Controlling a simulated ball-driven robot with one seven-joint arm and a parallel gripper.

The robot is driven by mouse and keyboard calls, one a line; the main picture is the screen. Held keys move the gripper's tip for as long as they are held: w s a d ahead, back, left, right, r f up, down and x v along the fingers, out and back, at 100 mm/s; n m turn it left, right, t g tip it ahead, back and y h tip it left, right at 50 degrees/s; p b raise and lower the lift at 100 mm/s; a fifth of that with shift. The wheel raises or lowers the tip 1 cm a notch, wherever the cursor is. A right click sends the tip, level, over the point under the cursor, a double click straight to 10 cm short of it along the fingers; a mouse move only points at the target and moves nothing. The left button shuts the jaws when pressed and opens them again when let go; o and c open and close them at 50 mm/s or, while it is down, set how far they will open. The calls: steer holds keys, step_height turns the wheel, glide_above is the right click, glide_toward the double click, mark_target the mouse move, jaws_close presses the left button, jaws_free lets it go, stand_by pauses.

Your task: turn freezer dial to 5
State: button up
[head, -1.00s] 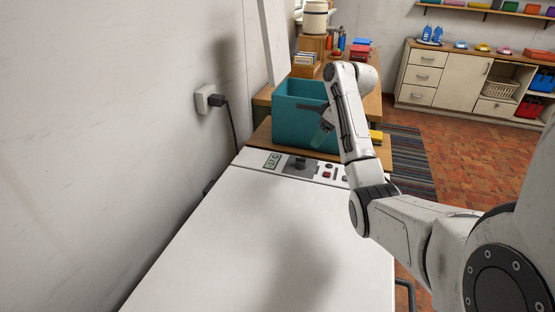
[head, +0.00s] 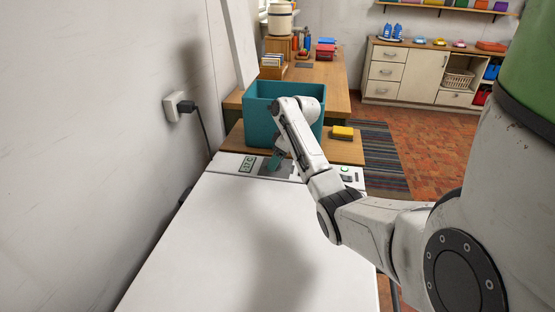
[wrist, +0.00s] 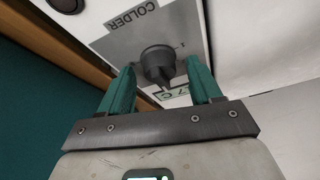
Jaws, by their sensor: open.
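The freezer dial (wrist: 158,64) is a dark round knob on a grey plate marked COLDER in the wrist view. My gripper (wrist: 160,82) is open, with one green finger on each side of the dial; I cannot tell whether either finger touches it. In the head view my gripper (head: 276,160) is over the control panel at the far end of the white freezer (head: 215,235), and it hides most of the dial. A small display (head: 247,163) reading about 17 C is left of the dial.
A teal tub (head: 262,100) stands on the wooden bench just behind the panel. A yellow sponge (head: 342,132) lies right of it. A wall plug (head: 180,106) with a cable is at the left. The freezer lid is clear.

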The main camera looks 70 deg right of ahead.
steer(key=c, duration=1)
steer(key=shift+c, duration=0.2)
